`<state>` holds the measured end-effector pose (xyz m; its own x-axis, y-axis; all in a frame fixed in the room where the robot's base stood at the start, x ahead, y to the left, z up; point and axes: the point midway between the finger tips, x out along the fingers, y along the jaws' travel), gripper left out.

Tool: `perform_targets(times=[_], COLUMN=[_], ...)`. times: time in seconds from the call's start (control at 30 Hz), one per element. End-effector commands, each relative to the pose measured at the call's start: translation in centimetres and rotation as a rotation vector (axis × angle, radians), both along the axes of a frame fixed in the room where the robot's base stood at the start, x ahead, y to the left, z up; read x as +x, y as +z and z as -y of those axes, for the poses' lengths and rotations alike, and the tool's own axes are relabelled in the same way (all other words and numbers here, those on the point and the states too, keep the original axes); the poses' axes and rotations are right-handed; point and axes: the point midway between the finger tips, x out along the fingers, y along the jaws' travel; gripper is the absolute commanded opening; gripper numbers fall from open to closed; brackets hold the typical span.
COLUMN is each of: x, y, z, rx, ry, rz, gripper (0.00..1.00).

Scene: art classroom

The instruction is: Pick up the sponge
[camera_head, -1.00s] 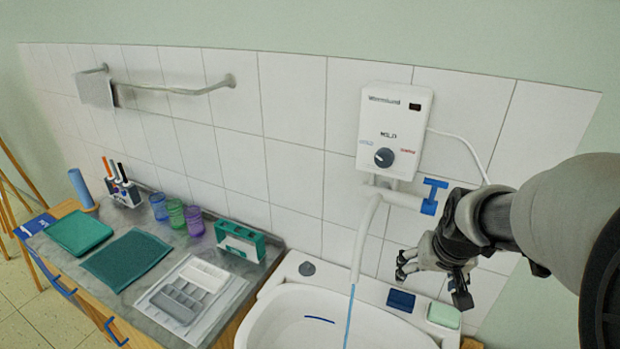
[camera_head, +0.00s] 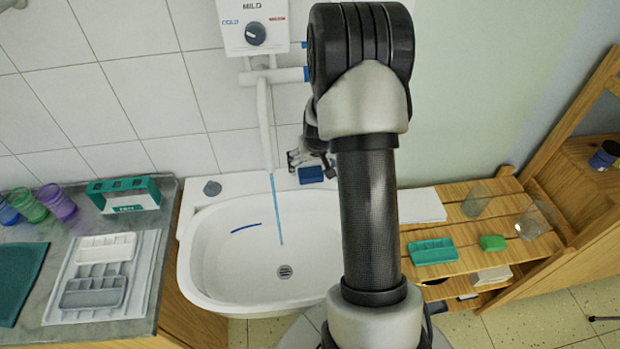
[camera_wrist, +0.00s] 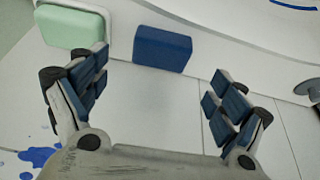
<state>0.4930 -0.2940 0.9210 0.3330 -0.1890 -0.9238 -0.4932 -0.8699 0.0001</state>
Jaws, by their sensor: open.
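A dark blue block (camera_head: 311,174), which looks like the sponge, lies on the back rim of the white sink. It also shows in the wrist view (camera_wrist: 162,50), lying ahead of and between the spread fingers. My gripper (camera_wrist: 160,75) is open and empty, and does not visibly touch the block. In the head view, my gripper's fingers (camera_head: 302,158) show at the rear of the sink, just above the block; my arm hides the rest. A pale green block (camera_wrist: 72,26) lies left of the blue one in the wrist view.
Water runs from the spout (camera_head: 265,125) into the sink (camera_head: 205,275). A wooden shelf (camera_head: 470,260) at right holds a teal tray (camera_head: 433,251), a small green block (camera_head: 492,242) and clear cups. A grey counter (camera_head: 150,290) with trays stands at left.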

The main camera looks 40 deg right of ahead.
Motion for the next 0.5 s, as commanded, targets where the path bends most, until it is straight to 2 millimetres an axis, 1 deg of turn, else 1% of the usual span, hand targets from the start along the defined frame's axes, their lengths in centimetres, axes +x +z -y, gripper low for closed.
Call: perform_targets(times=[0.03,0.1,0.27,0.37,0.5], x=[0.3,0.5,0.8,1.0,1.8], y=[-1.0,-1.6,-2.1,-2.9,-4.9], z=[0.1,0.3,0.4,0.6,1.0], rx=[0.001,0.000,0.000,0.000,0.001], ry=[0.000,0.000,0.000,0.001,0.001], rz=[-0.002,-0.001,0.000,-0.001,-0.002], gripper=[0.90,0.90,0.90,0.90,0.90])
